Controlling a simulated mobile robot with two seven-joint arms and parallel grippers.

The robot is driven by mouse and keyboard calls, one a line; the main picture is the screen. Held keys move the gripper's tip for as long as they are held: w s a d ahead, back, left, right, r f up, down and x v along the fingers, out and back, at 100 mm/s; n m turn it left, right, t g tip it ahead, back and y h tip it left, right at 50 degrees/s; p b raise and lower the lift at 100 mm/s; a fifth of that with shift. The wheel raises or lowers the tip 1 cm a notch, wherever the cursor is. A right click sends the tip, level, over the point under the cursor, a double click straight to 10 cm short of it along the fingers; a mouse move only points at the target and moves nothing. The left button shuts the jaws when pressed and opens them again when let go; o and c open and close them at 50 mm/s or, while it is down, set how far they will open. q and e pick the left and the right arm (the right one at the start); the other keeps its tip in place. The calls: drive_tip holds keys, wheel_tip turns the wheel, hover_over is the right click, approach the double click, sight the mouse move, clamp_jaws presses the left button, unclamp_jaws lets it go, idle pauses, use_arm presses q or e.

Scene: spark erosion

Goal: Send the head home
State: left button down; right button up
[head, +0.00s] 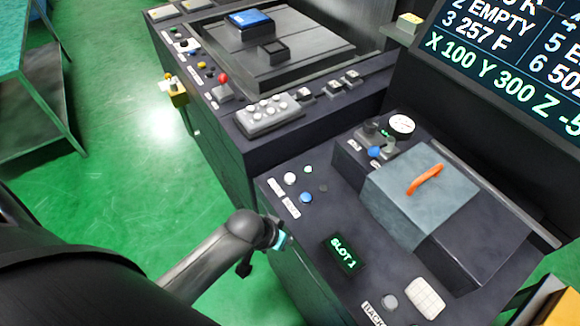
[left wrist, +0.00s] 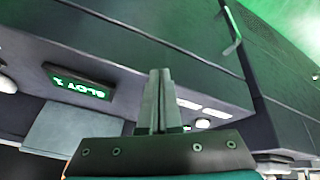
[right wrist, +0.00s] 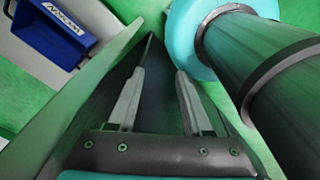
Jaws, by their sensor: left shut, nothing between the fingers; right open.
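My left gripper (left wrist: 158,80) is shut and empty, close to the console. My right gripper (right wrist: 164,58) is open and empty, absent from the head view.
A grey cover (head: 420,195) with an orange handle stands on the console beside a gauge (head: 401,124). Behind is another console with a red knob (head: 223,79) and a keypad (head: 269,115). A coordinate screen (head: 510,60) is upper right. Green floor (head: 120,120) is clear at left.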

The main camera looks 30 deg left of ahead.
use_arm(q)
drive_tip(key=w+d+r+h+p, duration=0.1)
drive_tip(key=w+r+p, duration=0.25)
drive_tip(key=r, duration=0.65)
drive_tip(key=r+n+t, duration=0.2)
drive_tip(key=n+t, duration=0.2)
drive_tip(key=n, duration=0.1)
hover_over(288, 180)
drive_tip(key=shift+f+b, duration=0.25)
drive_tip(key=shift+b, duration=0.1)
drive_tip(key=shift+f, duration=0.1)
wheel_tip(288, 180, down, 8)
drive_tip(key=b, duration=0.7)
drive_tip(key=shift+r+b, duration=0.2)
drive_tip(key=shift+b, duration=0.15)
drive_tip(key=shift+f+b, duration=0.35)
drive_tip(key=shift+f, duration=0.15)
drive_tip(key=shift+f, duration=0.15)
drive_tip(key=shift+f, duration=0.25)
